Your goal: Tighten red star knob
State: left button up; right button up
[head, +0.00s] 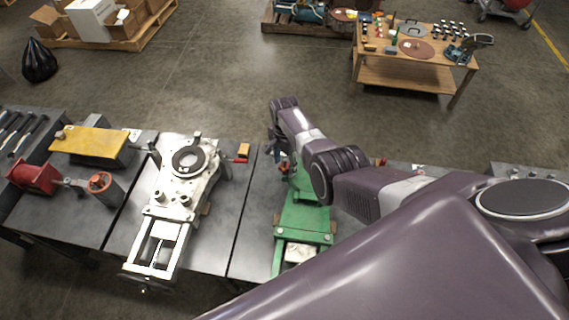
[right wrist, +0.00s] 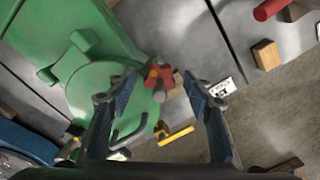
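The red star knob (right wrist: 160,76) shows in the right wrist view beside the round end of a green machine (right wrist: 95,85). In the head view my right gripper (head: 275,144) is over the far end of the green machine (head: 304,218), and my arm partly hides the machine. The knob cannot be made out clearly there. My left gripper is in neither view.
A white machine (head: 178,178) stands left of the green one on the grey bench. A wooden block (right wrist: 267,55) and a red cylinder (right wrist: 268,10) lie near the bench edge. A yellow piece (right wrist: 175,135) is close below the gripper. Open floor lies beyond.

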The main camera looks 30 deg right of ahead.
jog(key=shift+r, duration=0.15)
notch_tip(320, 180, up, 12)
jog(key=shift+f, duration=0.1)
dwell(0.6)
dwell(0.4)
